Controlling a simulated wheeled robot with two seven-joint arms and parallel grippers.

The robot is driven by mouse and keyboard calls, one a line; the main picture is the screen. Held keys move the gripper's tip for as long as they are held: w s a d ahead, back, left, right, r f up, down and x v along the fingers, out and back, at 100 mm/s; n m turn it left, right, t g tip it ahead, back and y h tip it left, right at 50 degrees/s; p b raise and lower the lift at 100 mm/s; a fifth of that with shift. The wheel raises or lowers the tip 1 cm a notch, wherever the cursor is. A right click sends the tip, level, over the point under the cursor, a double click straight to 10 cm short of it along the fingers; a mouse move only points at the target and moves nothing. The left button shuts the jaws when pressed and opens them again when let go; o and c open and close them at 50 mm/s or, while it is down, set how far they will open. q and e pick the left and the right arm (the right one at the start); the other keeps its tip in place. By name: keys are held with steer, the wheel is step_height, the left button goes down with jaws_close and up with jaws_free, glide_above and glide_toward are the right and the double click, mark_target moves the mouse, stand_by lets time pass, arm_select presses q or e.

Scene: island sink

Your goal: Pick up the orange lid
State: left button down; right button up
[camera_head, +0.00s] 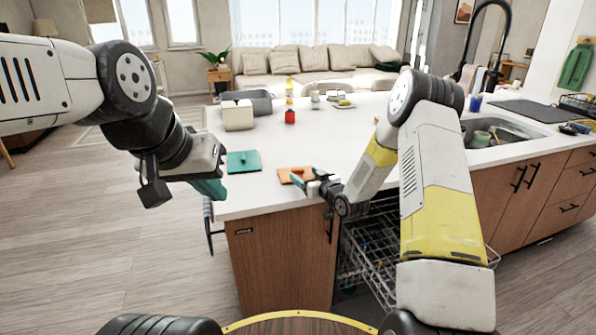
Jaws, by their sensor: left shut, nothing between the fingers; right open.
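The orange lid (287,174) lies flat on the white island counter near its front edge. My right gripper (308,177) is open at the lid's right side. Its fingers overlap the lid's right edge in the picture, and I cannot tell whether they touch it. My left gripper (212,186) is shut and empty, at the left edge of the counter, apart from the lid. A flat teal lid (243,161) lies on the counter between the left gripper and the orange lid.
A white container (237,115), a grey bin (255,101), a red cup (290,117) and a yellow bottle (289,92) stand farther back. The open dishwasher rack (365,250) is below the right arm. The sink (498,133) holds dishes. The counter's middle is clear.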

mark_target(301, 176)
steer(key=shift+x, duration=1.9)
steer(key=shift+r, duration=0.2)
steer(key=c, duration=1.4)
steer(key=shift+r, duration=0.1)
